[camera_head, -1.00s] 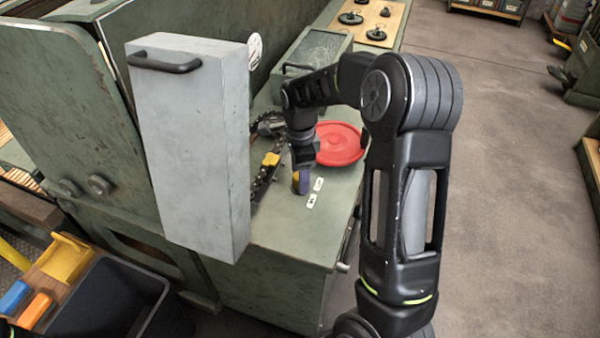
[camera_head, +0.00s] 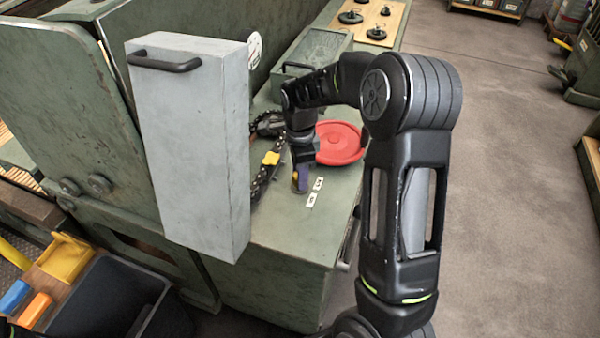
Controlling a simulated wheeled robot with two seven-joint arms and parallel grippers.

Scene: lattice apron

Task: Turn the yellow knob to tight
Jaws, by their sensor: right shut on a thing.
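The fingers hide part of the knob. Two small white labels lie beside it on the right, the nearer one (camera_head: 311,200) and the farther one (camera_head: 318,184); their text is too small to read. My left gripper is not in view.
A red round disc (camera_head: 342,143) lies behind the gripper. A dark chain with a yellow piece (camera_head: 271,158) runs left of the knob. A tall grey box (camera_head: 190,150) with a black handle stands at the left. Black bin (camera_head: 112,300) at lower left.

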